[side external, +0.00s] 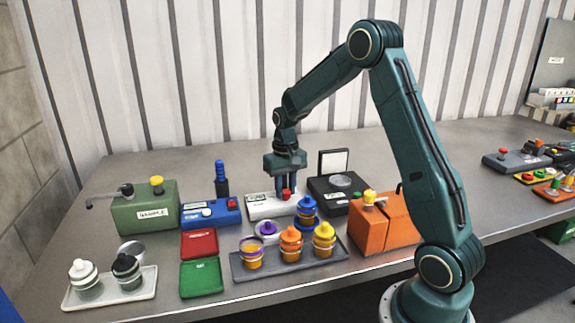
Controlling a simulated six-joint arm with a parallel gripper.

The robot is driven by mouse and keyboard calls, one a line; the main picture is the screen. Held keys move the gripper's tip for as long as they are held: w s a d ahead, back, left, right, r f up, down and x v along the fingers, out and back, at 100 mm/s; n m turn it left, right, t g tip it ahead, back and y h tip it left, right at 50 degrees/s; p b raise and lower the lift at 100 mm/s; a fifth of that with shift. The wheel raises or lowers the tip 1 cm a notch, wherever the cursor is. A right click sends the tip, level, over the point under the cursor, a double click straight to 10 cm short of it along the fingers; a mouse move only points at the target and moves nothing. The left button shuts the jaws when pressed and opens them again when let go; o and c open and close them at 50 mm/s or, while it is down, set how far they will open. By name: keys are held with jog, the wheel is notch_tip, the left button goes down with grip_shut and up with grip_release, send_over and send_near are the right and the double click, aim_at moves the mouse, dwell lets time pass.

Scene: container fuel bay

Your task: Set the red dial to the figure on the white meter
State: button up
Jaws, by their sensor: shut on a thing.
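A white meter (262,212) stands in the middle of the bench, with a small dark display on its upper left; its figure is too small to read. The red dial (286,195) is on the right part of the white meter's top. My gripper (286,188) points straight down over that part, with its fingers at the red dial. It is shut on the red dial. The fingers hide part of the dial, and I cannot tell the dial's setting.
A dark tray (285,272) with several coloured-lid jars stands in front. Left are a blue box (210,216) and a green box (145,211). Right are a black scale (327,190) and orange canisters (370,235). A pale tray (108,293) holds two jars.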

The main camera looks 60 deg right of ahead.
aim_at(285, 191)
jog(key=o, duration=1)
jog(key=shift+r, duration=0.2)
notch_tip(285, 191, up, 14)
jog(key=shift+f, duration=0.2)
jog(key=shift+a, duration=0.1)
dwell(0.3)
